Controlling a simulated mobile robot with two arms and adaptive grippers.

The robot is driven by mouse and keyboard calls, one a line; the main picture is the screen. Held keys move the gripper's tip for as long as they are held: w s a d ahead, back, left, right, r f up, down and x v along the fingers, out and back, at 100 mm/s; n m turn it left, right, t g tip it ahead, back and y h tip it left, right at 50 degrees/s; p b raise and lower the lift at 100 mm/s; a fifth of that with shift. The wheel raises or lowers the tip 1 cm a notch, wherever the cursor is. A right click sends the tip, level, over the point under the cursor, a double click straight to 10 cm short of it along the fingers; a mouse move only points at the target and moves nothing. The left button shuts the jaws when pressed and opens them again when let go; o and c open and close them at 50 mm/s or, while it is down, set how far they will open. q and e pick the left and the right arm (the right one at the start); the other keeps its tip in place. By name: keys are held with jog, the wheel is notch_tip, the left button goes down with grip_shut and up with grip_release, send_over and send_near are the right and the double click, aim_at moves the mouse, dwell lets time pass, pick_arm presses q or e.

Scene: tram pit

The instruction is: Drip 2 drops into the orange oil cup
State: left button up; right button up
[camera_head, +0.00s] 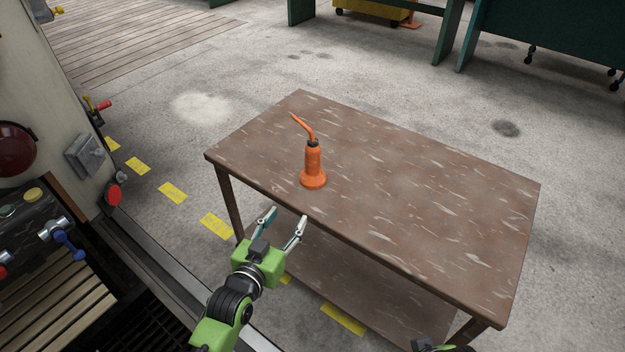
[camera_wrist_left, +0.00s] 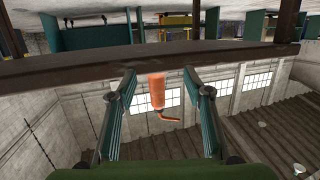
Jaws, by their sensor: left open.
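An orange oil can (camera_head: 314,165) with a flared base and a bent spout stands upright on the brown table (camera_head: 420,210), near its front left edge. My left gripper (camera_head: 288,213) is open and empty, just short of the table's front edge and apart from the can. In the left wrist view, which looks upside down, the oil can (camera_wrist_left: 157,92) shows beyond and between the spread fingers (camera_wrist_left: 161,84), its base hidden by the table edge. I cannot pick out an orange oil cup in either view.
A machine panel on the left carries a red dome (camera_head: 17,150), a red knob (camera_head: 113,195), a grey box (camera_head: 85,156) and a blue-handled lever (camera_head: 68,242). The table's right part is bare. A lower shelf (camera_head: 350,283) sits under it. Green benches stand behind.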

pick_arm(q)
jog(key=t+h, duration=0.1)
jog(key=t, duration=0.1)
send_near(310, 167)
jog(key=shift+b+x, duration=0.95)
jog(key=shift+x, duration=0.2)
pick_arm(e)
jog(key=v, duration=0.4)
pick_arm(q)
jog(key=b+x, duration=0.1)
jog(key=x, duration=0.3)
jog(key=shift+w, duration=0.4)
jog(key=shift+b+x, duration=0.35)
jog(key=shift+x, duration=0.55)
jog(key=b+x, duration=0.1)
jog(key=x, duration=0.2)
jog(key=shift+d+f, duration=0.15)
pick_arm(e)
jog(key=w+a+t, duration=0.2)
jog(key=w+t, duration=0.1)
jog(key=w, duration=0.3)
jog(key=shift+w+r+t+y, duration=0.35)
jog(key=shift+t+y, duration=0.05)
pick_arm(q)
grip_shut()
